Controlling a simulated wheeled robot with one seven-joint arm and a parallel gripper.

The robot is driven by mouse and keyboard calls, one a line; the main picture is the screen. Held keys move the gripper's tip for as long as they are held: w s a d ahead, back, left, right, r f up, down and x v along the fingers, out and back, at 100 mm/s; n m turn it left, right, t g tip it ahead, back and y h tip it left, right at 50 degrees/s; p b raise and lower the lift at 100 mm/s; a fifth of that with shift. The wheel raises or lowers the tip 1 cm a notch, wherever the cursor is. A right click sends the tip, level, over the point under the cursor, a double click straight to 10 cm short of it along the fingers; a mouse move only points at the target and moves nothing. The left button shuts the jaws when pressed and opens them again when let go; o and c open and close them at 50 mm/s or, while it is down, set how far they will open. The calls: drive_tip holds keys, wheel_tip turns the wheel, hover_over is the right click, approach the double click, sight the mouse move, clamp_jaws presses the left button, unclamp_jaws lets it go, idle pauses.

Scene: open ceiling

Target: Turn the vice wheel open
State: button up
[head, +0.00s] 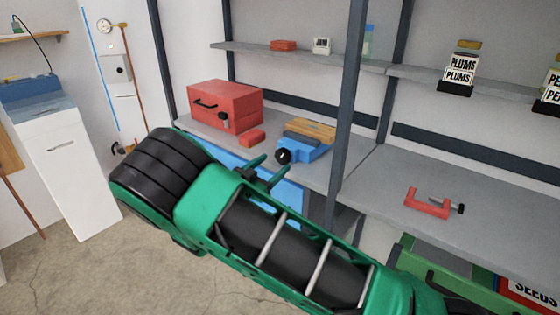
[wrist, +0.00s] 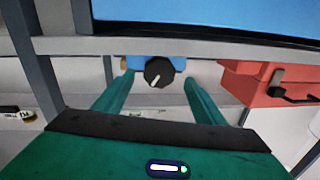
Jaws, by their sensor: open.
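The blue vice (head: 308,146) sits on the grey workbench near its front edge, with a tan top piece. Its wheel is a dark round knob (head: 284,156) facing the front of the bench. In the wrist view the wheel (wrist: 158,72) is round and black with a white mark, and it appears between the fingertips. My gripper (head: 268,168) is green, and its two fingers are spread apart on either side of the wheel in that view. It holds nothing. In the head view the fingertips look just short of the wheel; I cannot tell the exact gap.
A red toolbox (head: 228,107) and a small red block (head: 251,138) are on the bench left of the vice. A dark post (head: 350,100) rises at the bench front to the right. A red clamp (head: 428,202) lies farther right. Blue cabinet fronts are below the bench.

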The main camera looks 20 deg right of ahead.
sight(280, 158)
drive_tip(key=shift+x, duration=2.45)
drive_tip(key=c, duration=1.1)
drive_tip(key=shift+o, duration=0.4)
drive_tip(key=shift+a, duration=0.1)
